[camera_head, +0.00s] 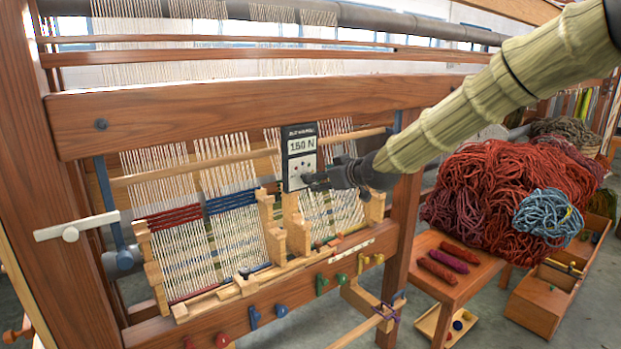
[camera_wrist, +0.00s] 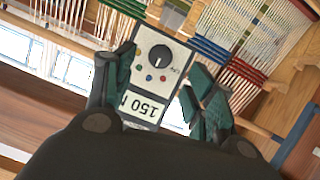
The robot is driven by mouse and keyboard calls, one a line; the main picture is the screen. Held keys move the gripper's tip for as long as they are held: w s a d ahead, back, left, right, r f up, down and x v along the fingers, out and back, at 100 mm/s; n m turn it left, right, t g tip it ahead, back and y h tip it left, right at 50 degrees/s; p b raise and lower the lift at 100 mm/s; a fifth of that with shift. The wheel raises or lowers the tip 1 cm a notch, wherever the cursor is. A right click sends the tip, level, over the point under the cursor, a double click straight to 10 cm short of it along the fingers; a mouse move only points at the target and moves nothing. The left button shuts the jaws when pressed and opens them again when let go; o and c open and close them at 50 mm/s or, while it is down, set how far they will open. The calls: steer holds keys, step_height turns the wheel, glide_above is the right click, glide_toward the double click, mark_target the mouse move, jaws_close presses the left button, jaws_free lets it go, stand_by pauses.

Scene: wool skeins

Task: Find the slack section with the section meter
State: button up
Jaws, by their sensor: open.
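The section meter (camera_head: 300,158) is a dark-edged box with a pale face, a knob, small coloured dots and a display reading 150 N. It stands upright in front of the warp. My gripper (camera_head: 318,180) is at its lower right. In the wrist view the meter (camera_wrist: 158,75) lies between the two green fingers of my gripper (camera_wrist: 165,68), which is open; whether they touch it is unclear. The warp sections of pale threads include one with a red band (camera_head: 172,218) and one with a blue band (camera_head: 232,202). Further sections (camera_head: 325,210) are partly hidden behind the meter and gripper.
Wooden stepped blocks (camera_head: 272,225) stand between the sections, close below the meter. A loom beam (camera_head: 230,112) crosses above. Coloured pegs (camera_head: 282,311) line the front rail. A bench (camera_head: 450,262) with red and purple skeins and a big wool heap (camera_head: 490,190) are at right.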

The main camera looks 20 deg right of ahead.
steer(key=p+x, duration=0.2)
steer(key=x, duration=0.5)
steer(key=shift+w, duration=0.2)
steer(key=c, duration=1)
